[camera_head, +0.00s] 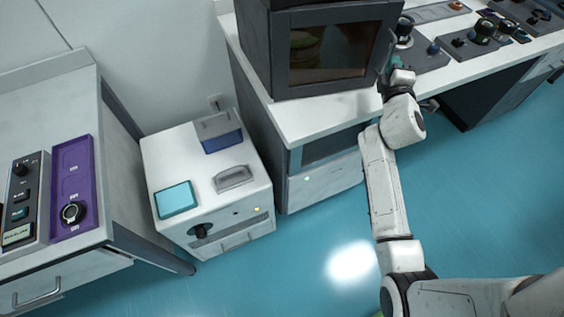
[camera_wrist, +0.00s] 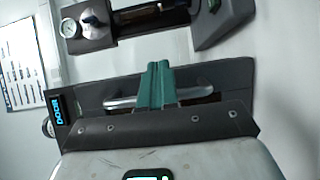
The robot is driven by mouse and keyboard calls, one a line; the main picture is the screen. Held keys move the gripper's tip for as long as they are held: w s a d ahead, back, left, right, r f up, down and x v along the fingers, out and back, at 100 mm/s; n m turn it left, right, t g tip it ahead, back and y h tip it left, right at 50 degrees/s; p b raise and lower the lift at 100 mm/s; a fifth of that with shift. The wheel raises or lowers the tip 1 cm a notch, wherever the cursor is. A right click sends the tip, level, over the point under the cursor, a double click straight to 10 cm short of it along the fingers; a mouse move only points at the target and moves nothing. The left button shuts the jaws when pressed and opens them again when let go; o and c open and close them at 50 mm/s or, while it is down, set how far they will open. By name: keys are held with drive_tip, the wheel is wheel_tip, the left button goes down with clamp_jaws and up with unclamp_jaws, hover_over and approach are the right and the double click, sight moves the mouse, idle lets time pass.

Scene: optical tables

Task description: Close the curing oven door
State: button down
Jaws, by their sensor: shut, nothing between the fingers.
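The curing oven (camera_head: 258,30) is the dark box at the back of the white bench in the head view. Its dark-framed door with a brownish window (camera_head: 335,50) faces forward; I cannot tell whether it is fully flush. My gripper (camera_head: 396,62) is at the right edge of the door, partly hidden by my wrist. In the wrist view, the green fingers of my gripper (camera_wrist: 158,68) are together and empty. They are in front of a metal bar handle (camera_wrist: 122,102) on a dark panel marked DOOR (camera_wrist: 235,78). Whether they touch it is unclear.
Several knobbed instruments (camera_head: 480,32) stand on the bench right of the oven. A white cabinet unit (camera_head: 205,175) stands on the blue floor, left of the bench (camera_head: 310,118). Floor in front is clear.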

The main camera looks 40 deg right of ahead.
drive_tip(key=shift+w+d, duration=0.6)
drive_tip(key=shift+w, duration=0.3)
drive_tip(key=shift+w+d, duration=0.55)
drive_tip(key=shift+w, duration=0.35)
drive_tip(key=shift+s, duration=0.1)
